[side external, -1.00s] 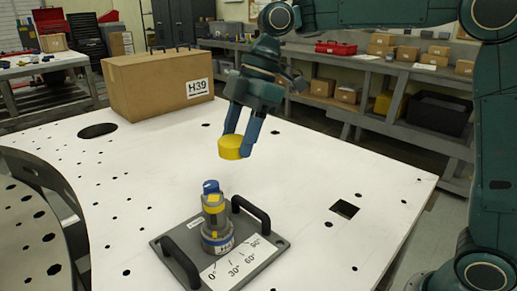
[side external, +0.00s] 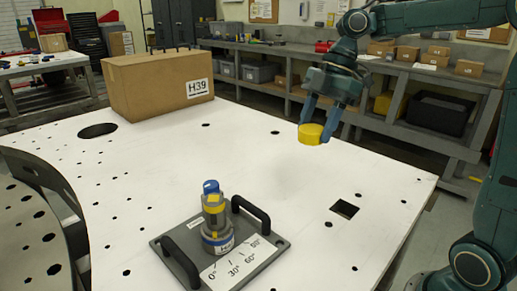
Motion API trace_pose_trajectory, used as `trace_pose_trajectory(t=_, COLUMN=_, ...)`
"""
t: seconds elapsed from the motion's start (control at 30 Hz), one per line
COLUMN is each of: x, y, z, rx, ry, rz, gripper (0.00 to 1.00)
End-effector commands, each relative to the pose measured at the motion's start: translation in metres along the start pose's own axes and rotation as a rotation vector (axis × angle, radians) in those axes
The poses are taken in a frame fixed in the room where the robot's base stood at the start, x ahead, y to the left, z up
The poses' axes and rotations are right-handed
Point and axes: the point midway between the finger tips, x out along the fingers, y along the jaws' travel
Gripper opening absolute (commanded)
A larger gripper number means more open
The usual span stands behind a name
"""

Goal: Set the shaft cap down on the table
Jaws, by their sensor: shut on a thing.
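The shaft cap is a short yellow cylinder (side external: 311,134). My gripper (side external: 318,124) is shut on it, with one finger at each side, and holds it in the air above the right part of the white table (side external: 300,210). The turret (side external: 215,218) stands upright on its grey plate (side external: 183,242) at the front. It is grey with yellow marks, a white and blue band near its base and a blue top. The cap is apart from the turret, up and to its right.
Two black handles (side external: 252,212) rise from the plate beside the turret. The plate has an angle scale. A cardboard box (side external: 150,85) marked H39 stands at the back left. The table has a square hole (side external: 344,208) at right and a large oval hole (side external: 97,131). The middle is clear.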

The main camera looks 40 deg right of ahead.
Motion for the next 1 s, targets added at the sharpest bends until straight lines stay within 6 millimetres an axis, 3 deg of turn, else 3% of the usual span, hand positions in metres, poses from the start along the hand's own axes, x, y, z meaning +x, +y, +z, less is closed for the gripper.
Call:
trace_pose_trajectory(t=0.27, x=0.007, y=0.000, z=0.002, rx=0.001, ry=0.002, rz=-0.001, gripper=0.28)
trace_pose_trajectory(t=0.47, x=0.025, y=0.000, z=0.009, rx=0.001, ry=0.002, rz=-0.002, gripper=0.28)
trace_pose_trajectory(t=1.0, x=0.112, y=-0.001, z=0.046, rx=0.002, ry=0.000, rz=-0.006, gripper=0.28)
